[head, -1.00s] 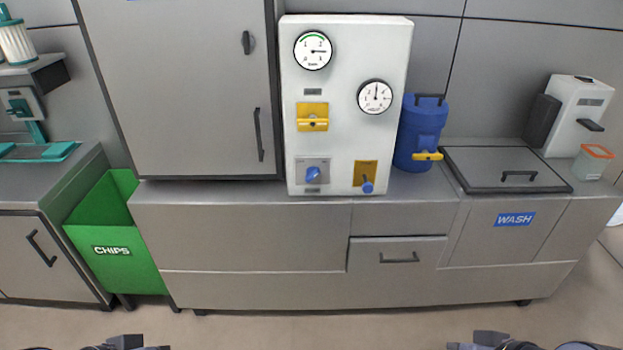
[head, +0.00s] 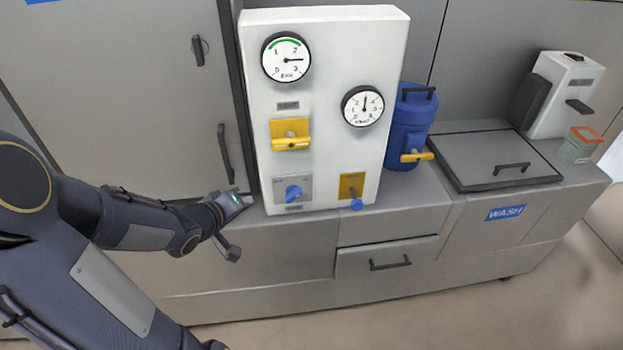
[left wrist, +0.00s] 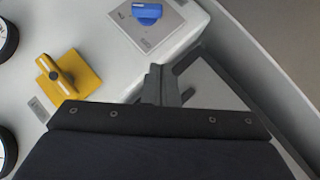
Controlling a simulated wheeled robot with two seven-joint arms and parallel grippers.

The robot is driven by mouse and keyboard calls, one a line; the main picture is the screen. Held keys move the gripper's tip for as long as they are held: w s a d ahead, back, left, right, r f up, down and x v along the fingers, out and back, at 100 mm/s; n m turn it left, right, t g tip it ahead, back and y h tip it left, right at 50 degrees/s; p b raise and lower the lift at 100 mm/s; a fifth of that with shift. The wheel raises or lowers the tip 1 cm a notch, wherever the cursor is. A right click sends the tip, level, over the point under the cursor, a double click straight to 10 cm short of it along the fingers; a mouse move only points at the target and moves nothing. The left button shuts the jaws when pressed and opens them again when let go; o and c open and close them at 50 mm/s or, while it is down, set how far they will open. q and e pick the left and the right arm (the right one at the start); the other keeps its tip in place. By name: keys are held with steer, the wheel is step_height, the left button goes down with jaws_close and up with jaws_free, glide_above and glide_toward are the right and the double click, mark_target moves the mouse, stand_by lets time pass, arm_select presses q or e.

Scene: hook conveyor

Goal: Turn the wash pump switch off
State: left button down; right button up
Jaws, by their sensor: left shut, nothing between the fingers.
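A blue rotary knob (head: 293,193) sits on a grey plate low on the left of the white panel (head: 330,110). The plate's small lettering is too small to read, so I cannot tell the switch's setting. The knob also shows at the top of the left wrist view (left wrist: 147,12), on its grey plate. My left gripper (head: 236,203) is left of the knob and a little lower, close to the panel's lower left edge and apart from the knob. In the left wrist view its fingers (left wrist: 168,88) are together and empty. My right gripper is out of view.
Two gauges (head: 286,57) are higher up. A blue canister (head: 409,130) and the lidded wash unit (head: 490,155) stand further right.

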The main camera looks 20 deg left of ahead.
arm_select(q)
steer(key=shift+w+d, duration=0.3)
steer(key=shift+w, duration=0.1)
steer(key=b, duration=0.4)
glide_toward(287, 196)
steer(key=r+x, duration=0.1)
steer(key=x, duration=0.4)
steer(key=shift+w+f, duration=0.35)
steer(key=shift+f, duration=0.35)
